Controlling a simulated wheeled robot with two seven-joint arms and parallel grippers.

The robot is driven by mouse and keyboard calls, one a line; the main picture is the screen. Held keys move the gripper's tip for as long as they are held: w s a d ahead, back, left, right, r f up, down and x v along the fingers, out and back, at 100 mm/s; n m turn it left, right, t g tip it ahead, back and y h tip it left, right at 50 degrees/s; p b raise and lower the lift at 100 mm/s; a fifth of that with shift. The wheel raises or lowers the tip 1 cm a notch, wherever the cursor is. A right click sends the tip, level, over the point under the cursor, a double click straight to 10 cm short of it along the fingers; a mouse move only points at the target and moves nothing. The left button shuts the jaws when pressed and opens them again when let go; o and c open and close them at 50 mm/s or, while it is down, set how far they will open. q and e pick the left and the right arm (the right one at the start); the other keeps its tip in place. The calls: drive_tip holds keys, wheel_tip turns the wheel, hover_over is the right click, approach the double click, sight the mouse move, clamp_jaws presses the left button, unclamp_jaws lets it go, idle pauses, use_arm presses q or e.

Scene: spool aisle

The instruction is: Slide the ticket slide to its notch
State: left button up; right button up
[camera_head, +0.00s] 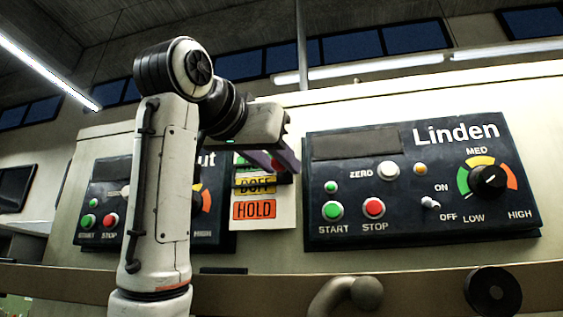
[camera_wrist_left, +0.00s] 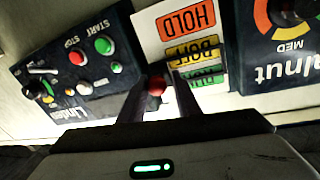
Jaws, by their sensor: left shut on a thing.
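The ticket card (camera_head: 265,224) is a pale plate between two dark control panels, with an orange HOLD label, a yellow DOFF label above it and a green label at the top. It also shows upside down in the wrist view (camera_wrist_left: 150,38). The ticket slide's red knob (camera_wrist_left: 157,86) sits at the card's edge on the Linden side, near the DOFF and green labels. My left gripper (camera_wrist_left: 160,92) is shut on this knob, one finger on each side. In the head view my left gripper (camera_head: 285,160) covers the card's top. The notches cannot be made out. My right gripper is not in view.
The Linden panel (camera_head: 460,215) with buttons, a toggle and a dial stands close to the right of the card. Another panel (camera_head: 100,190) is partly behind my left arm. A brown rail (camera_head: 420,285) with a rounded handle (camera_head: 345,296) runs below.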

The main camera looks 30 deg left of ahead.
use_arm(q)
drive_tip(key=shift+d+f+b, duration=0.15)
drive_tip(key=shift+f+b, duration=0.95)
drive_tip(key=shift+f, duration=0.15)
drive_tip(key=shift+d+f+b, duration=0.1)
drive_tip(key=shift+f+b, duration=0.95)
drive_tip(key=shift+f, duration=0.2)
drive_tip(key=shift+f+b, duration=0.55)
drive_tip(key=shift+f, duration=0.1)
drive_tip(key=shift+d+f, duration=0.1)
drive_tip(key=shift+f, duration=0.05)
drive_tip(key=shift+s+d, duration=0.1)
drive_tip(key=shift+s, duration=0.05)
clamp_jaws()
drive_tip(key=shift+c, duration=0.8)
unclamp_jaws()
drive_tip(key=o, duration=1.1)
drive_tip(key=shift+s, duration=0.1)
drive_tip(key=shift+o, duration=0.2)
drive_tip(key=shift+w, duration=0.25)
